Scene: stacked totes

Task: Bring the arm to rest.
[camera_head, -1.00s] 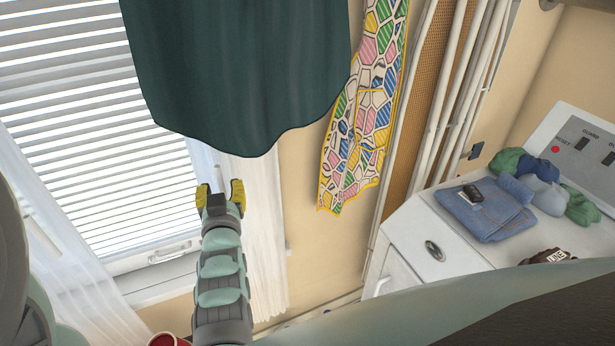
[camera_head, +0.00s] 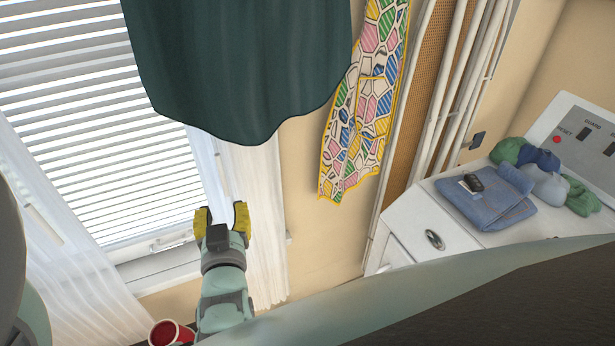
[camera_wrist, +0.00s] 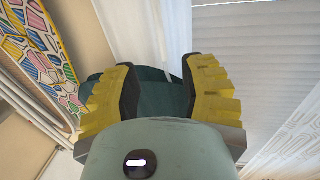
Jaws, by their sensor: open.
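My gripper (camera_head: 222,218) is in the lower left middle of the head view, in front of the white curtain beside the window. Its two yellow fingers stand apart with nothing between them in the head view. In the wrist view my gripper (camera_wrist: 160,95) shows its yellow fingers spread wide. A dark green cloth (camera_wrist: 162,93) shows in the background between them. My arm runs down from the gripper to the bottom edge of the head view.
A dark green cloth (camera_head: 235,65) and a patterned cloth (camera_head: 362,120) hang ahead. A window with blinds (camera_head: 90,120) is at left. A red cup (camera_head: 165,332) sits below, near my arm. A white cabinet (camera_head: 413,232) at right bears folded blue cloth (camera_head: 485,205).

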